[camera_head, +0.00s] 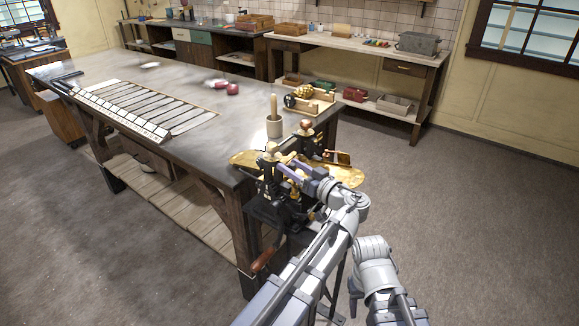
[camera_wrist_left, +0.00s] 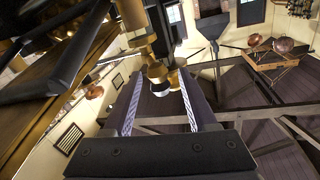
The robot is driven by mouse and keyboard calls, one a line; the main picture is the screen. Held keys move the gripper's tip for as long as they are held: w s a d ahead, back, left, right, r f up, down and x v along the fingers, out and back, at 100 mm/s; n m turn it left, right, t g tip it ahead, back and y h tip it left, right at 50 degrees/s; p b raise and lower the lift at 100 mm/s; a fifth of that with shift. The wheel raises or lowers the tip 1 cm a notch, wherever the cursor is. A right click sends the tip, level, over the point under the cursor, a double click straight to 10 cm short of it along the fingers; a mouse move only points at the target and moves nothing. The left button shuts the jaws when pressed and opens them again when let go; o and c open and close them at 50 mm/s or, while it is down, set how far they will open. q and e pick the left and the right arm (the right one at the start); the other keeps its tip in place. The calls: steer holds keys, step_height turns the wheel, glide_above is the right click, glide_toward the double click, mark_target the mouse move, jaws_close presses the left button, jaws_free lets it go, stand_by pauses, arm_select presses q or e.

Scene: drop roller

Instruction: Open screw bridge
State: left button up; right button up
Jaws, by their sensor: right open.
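The drop roller machine, a dark press with brass parts (camera_head: 243,159), stands at the near corner of the workbench. Two upright posts with round knobs rise from it; the rear knob (camera_head: 306,125) is copper-coloured. My left gripper (camera_head: 287,170) reaches in at the front post. In the left wrist view its fingers (camera_wrist_left: 162,82) are apart, one on each side of a brass knob (camera_wrist_left: 156,71). Whether they touch it cannot be told. My right gripper (camera_head: 354,298) hangs low beside the machine, small and dark, clear of it. The bridge itself is mostly hidden by my left arm.
The long workbench (camera_head: 190,75) runs to the back left. A mortar with a pestle (camera_head: 274,127) and a wooden tray (camera_head: 322,102) stand near the machine. The floor (camera_head: 480,210) to the right is clear.

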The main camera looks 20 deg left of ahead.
arm_select(q)
steer(key=shift+a, duration=0.1)
steer(key=shift+c, duration=1.4)
jaws_close()
